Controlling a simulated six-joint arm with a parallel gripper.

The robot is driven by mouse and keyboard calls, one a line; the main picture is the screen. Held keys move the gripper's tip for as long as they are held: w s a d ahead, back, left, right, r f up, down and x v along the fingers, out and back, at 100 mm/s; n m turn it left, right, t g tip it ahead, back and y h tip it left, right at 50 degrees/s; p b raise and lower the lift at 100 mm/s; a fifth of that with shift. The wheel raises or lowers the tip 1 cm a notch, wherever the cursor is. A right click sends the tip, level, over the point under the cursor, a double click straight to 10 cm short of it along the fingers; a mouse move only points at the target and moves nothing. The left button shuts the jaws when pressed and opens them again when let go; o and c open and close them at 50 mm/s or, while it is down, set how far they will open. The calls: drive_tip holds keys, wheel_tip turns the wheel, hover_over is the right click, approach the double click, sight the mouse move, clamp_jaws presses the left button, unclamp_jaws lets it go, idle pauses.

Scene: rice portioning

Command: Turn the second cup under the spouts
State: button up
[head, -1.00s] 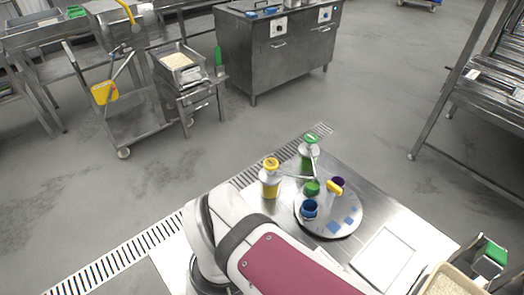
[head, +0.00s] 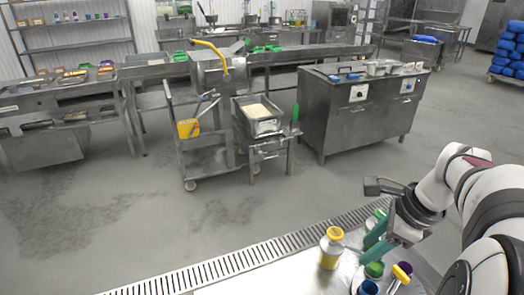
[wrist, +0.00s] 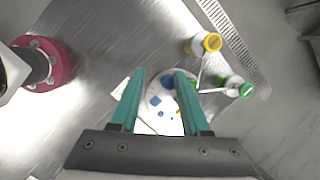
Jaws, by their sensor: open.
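The yellow-capped pump bottle (head: 331,249) and the green-capped bottle (head: 380,214) stand on the steel table. Near them, at the bottom of the head view, are a green item (head: 374,270), a purple cup (head: 404,271) with a yellow piece by it, and a blue cup (head: 368,288), partly cut off. My gripper (wrist: 160,72) is open and empty, its teal fingers above the round turntable (wrist: 152,117), which carries blue squares. The wrist view also shows the yellow-capped bottle (wrist: 205,43) and green-capped bottle (wrist: 236,86). The cups are hard to make out there.
A floor drain grate (head: 235,262) runs along the table's far side. A steel cart (head: 205,150), a rice tray (head: 258,112) and a steel cabinet (head: 362,110) stand beyond open floor. Bare table surface (wrist: 110,40) lies left of the turntable in the wrist view.

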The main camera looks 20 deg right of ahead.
sight(402, 272)
drive_tip(key=s+d+f+m+t+h, duration=0.1)
drive_tip(key=s+d+m, duration=0.3)
drive_tip(key=d, duration=0.3)
drive_tip(key=s+d+m+h, duration=0.1)
drive_tip(key=s+d+m, duration=0.35)
drive_tip(key=d, duration=0.25)
drive_tip(key=x, duration=1.6)
drive_tip(key=shift+w+a, duration=0.2)
drive_tip(key=shift+w, duration=0.05)
drive_tip(key=shift+c, duration=0.3)
clamp_jaws()
drive_tip(key=shift+r, duration=0.1)
